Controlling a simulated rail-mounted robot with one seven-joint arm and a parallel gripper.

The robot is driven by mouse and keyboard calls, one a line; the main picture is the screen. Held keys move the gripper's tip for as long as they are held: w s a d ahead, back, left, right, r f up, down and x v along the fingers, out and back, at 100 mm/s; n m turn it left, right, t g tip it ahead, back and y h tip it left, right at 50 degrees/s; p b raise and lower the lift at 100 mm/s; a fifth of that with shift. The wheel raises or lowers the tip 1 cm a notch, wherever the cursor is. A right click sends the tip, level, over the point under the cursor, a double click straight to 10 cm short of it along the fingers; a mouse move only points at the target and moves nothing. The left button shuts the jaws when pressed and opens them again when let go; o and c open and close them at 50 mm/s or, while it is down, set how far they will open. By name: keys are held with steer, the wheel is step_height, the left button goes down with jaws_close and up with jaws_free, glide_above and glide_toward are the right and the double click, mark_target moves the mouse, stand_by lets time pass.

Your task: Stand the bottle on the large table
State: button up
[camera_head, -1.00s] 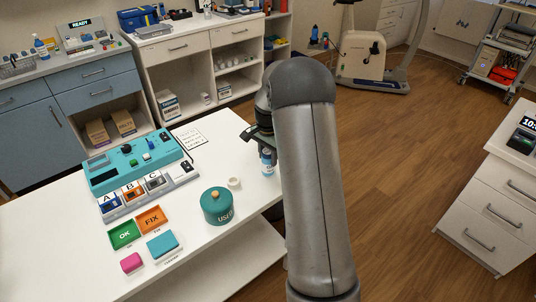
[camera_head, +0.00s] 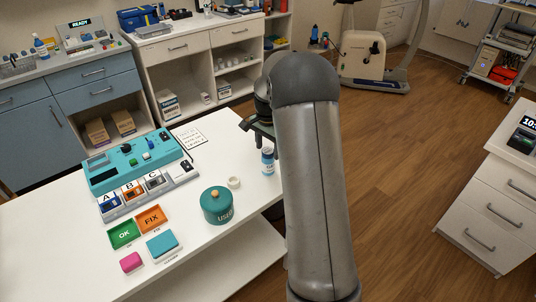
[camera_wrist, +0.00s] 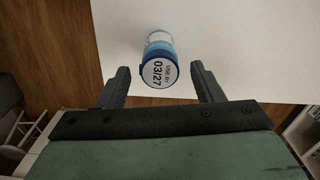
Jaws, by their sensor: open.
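The bottle (camera_head: 267,160) is a small white and blue bottle standing upright on the large white table (camera_head: 115,215), near its right edge. In the wrist view the bottle (camera_wrist: 159,62) shows its round cap with "USE BY 03/27" printed on it. My gripper (camera_wrist: 165,80) is open, with one dark finger on each side of the bottle's cap in the picture. The fingers do not touch the bottle in that view. In the head view my gripper (camera_head: 250,124) is partly hidden behind my arm, above and behind the bottle.
A teal device (camera_head: 133,160), a green "USED" pot (camera_head: 216,205), a small white cup (camera_head: 233,182), a green OK tray (camera_head: 124,234) and an orange FIX tray (camera_head: 151,219) stand on the table.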

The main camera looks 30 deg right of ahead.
step_height(320, 180, up, 8)
steer(key=s+a+r+n, duration=0.4)
steer(key=s+a+n, duration=0.3)
steer(key=s+a, duration=0.65)
steer(key=s+a+f+n, duration=0.2)
steer(key=s+n, duration=0.1)
steer(key=s, duration=0.6)
steer(key=s+a+f+n, duration=0.2)
steer(key=s+f+n, duration=0.1)
steer(key=s, duration=0.6)
steer(key=shift+s+n, duration=0.4)
steer(key=shift+n, duration=0.1)
